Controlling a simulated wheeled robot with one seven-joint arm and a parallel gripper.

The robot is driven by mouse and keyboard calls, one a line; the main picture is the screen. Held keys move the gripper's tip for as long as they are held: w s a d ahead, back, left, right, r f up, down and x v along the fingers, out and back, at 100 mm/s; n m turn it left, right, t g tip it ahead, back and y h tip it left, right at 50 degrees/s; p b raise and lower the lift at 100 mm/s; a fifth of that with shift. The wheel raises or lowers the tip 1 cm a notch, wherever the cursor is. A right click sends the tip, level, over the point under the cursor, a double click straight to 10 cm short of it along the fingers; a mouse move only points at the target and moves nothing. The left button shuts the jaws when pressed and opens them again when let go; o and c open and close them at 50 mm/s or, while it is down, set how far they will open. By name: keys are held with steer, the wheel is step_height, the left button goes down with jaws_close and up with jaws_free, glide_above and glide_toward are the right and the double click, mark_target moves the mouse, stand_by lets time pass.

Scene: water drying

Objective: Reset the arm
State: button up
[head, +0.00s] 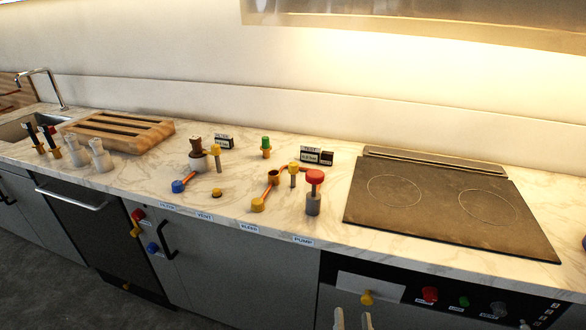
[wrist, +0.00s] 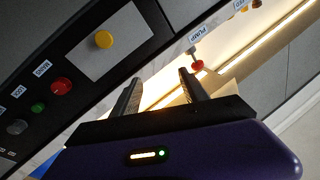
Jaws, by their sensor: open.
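My gripper (wrist: 159,80) is open in the wrist view, its two dark fingers apart with nothing between them. In the head view two pale fingertips of my gripper (head: 353,318) show at the bottom edge, in front of the counter's front panel and below the counter top. The rest of the arm is out of the head view. The red-topped pump (head: 314,180) stands upright on the counter and also shows in the wrist view (wrist: 197,66), beyond the fingers and apart from them.
Front panel knobs are close to my gripper: yellow (head: 367,298), red (head: 430,294) and green (head: 463,301). The marble counter (head: 300,262) holds a blue-handled valve (head: 179,186), a yellow-handled valve (head: 258,205), a wooden rack (head: 118,131) and a cooktop (head: 450,205).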

steer(key=s+d+r+n+g, duration=0.1)
steer(key=s+d+r, duration=0.1)
steer(key=s, duration=0.9)
steer(key=s+d+r+n+g, duration=0.2)
steer(key=s+r, duration=0.3)
steer(key=s, duration=0.6)
steer(key=s+d+r+n+g+y, duration=0.1)
steer(key=s+r, duration=0.3)
steer(key=s, duration=0.8)
steer(key=shift+d+r+n+g, duration=0.15)
steer(key=shift+d+n+g, duration=0.2)
steer(key=shift+d, duration=0.45)
